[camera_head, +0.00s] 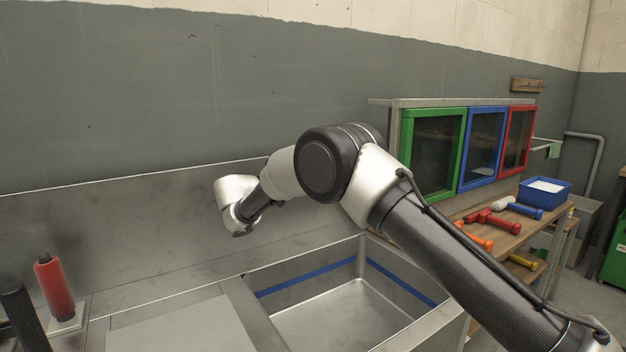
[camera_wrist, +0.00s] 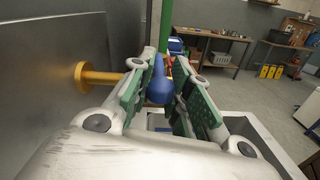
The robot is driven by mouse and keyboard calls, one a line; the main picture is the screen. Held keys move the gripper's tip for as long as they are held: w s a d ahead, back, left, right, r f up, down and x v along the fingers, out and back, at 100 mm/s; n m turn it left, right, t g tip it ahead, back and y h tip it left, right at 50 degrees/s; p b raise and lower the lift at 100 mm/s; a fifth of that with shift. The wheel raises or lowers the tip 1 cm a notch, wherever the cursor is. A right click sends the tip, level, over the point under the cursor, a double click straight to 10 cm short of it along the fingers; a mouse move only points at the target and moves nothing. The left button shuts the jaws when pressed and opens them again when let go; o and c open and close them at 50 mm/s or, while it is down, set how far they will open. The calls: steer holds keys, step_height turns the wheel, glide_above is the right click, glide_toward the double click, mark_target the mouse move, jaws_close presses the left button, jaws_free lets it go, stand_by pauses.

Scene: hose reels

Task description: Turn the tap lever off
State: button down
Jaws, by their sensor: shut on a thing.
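In the wrist view, the blue tap lever (camera_wrist: 159,91) with a rounded end lies between the green-padded fingers of my gripper (camera_wrist: 163,64). My gripper is shut on the lever. A yellow brass-coloured tap pipe (camera_wrist: 100,77) comes out of the metal wall panel on the left and runs behind the left finger. The rest of the tap is hidden by that finger. In the head view, my arm reaches over the sink towards the back panel. The gripper and the tap lever do not show there, so the lever's angle is hard to tell.
A metal sink basin (camera_head: 345,312) with a blue stripe lies below my arm. A red bottle-like object (camera_head: 54,287) stands at the left. On the right are green, blue and red framed cabinets (camera_head: 433,150) above a wooden bench with tools and a blue bin (camera_head: 544,194).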

steer(key=c, duration=1.5)
jaws_free()
steer(key=shift+w+f, duration=0.1)
steer(key=shift+f, duration=0.05)
steer(key=shift+o, duration=0.2)
steer(key=v, duration=1.2)
